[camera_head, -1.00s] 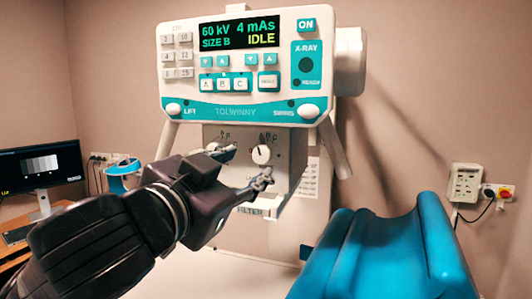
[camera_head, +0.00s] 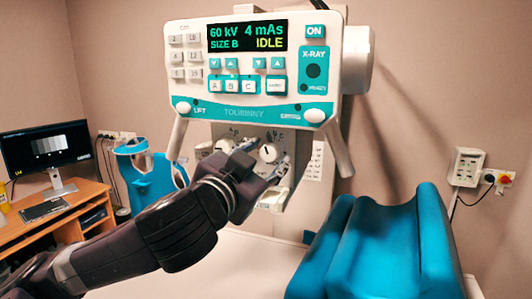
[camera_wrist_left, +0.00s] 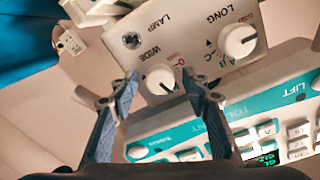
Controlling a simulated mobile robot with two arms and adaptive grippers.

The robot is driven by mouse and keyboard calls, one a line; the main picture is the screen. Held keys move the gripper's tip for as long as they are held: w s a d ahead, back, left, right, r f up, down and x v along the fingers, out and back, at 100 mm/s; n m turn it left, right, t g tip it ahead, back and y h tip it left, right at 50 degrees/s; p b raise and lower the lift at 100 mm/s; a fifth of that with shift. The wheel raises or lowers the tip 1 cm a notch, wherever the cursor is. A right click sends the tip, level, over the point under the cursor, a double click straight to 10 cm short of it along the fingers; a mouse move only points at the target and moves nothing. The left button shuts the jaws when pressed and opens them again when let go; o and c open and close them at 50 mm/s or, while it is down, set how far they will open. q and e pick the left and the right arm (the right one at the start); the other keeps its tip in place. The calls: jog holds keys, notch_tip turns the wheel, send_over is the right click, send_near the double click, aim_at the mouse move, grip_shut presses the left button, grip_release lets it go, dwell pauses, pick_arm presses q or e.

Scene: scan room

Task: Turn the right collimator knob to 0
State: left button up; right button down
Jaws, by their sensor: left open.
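The right collimator knob (camera_head: 268,153) is a small white dial with a dark pointer mark, on the grey collimator face below the console. It also shows in the left wrist view (camera_wrist_left: 161,81), beside the word WIDE, where the picture is upside down. The left collimator knob (camera_head: 223,146) is partly hidden by my gripper; in the wrist view it sits by LONG (camera_wrist_left: 238,41). My left gripper (camera_head: 263,156) is open, with its fingertips on either side of the right knob. Contact with the knob cannot be told. My right gripper is not in view.
The white console (camera_head: 255,75) overhangs the knobs and reads IDLE. A blue padded cradle (camera_head: 380,245) stands at the lower right. A desk with a monitor (camera_head: 48,147) and a blue object (camera_head: 150,178) are at the left. Wall sockets (camera_head: 467,166) are at the right.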

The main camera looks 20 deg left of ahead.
pick_arm(q)
jog(key=shift+s, duration=0.1)
jog(key=shift+c, duration=0.7)
jog(key=c, duration=1)
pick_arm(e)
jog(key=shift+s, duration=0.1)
